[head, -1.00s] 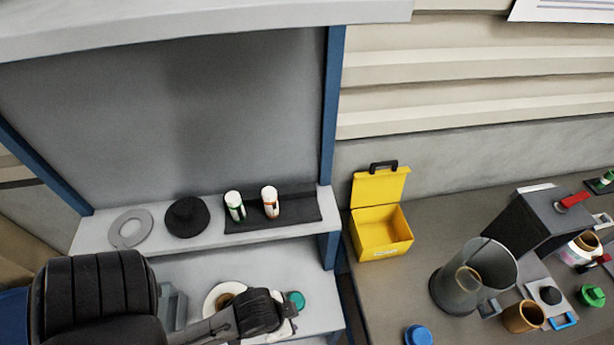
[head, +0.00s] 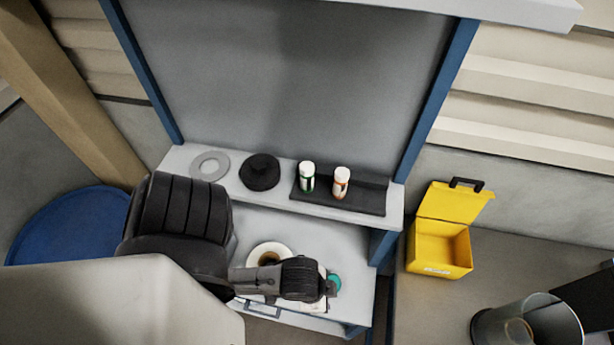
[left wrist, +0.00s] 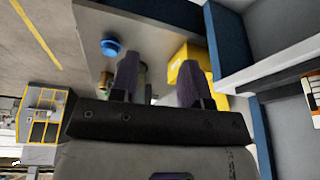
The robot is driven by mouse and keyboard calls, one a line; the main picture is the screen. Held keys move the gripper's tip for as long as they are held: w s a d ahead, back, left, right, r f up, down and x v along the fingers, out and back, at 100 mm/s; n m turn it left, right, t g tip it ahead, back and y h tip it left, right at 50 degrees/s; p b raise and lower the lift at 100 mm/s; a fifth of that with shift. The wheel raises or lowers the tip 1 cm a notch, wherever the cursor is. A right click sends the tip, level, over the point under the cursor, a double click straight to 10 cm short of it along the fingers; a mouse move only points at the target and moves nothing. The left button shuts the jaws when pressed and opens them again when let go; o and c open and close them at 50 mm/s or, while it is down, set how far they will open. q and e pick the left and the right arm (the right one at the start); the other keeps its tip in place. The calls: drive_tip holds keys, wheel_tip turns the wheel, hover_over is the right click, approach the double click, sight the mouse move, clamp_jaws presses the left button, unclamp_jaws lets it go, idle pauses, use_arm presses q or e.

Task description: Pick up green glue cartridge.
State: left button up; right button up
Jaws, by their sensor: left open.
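The green glue cartridge (head: 307,176), a white cylinder with a green band, stands upright on a black mat (head: 362,199) on the upper shelf. A similar cartridge with an orange band (head: 341,183) stands just right of it. My left gripper (head: 328,287) is over the lower shelf, in front of and below the cartridges and apart from them; its fingers are hard to make out there. The left wrist view shows its two fingers (left wrist: 160,80) apart with nothing held between them. An orange-marked cartridge (left wrist: 311,89) shows at that view's right edge. My right gripper is out of view.
A grey ring (head: 210,165) and a black round piece (head: 260,171) lie left of the mat. A white reel (head: 284,248) and a teal round item (head: 335,281) are on the lower shelf (head: 357,301). Blue posts flank the shelf. An open yellow box (head: 438,251) stands right.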

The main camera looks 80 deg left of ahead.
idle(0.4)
use_arm(q)
drive_tip(key=o, duration=0.6)
drive_tip(key=shift+o, duration=0.2)
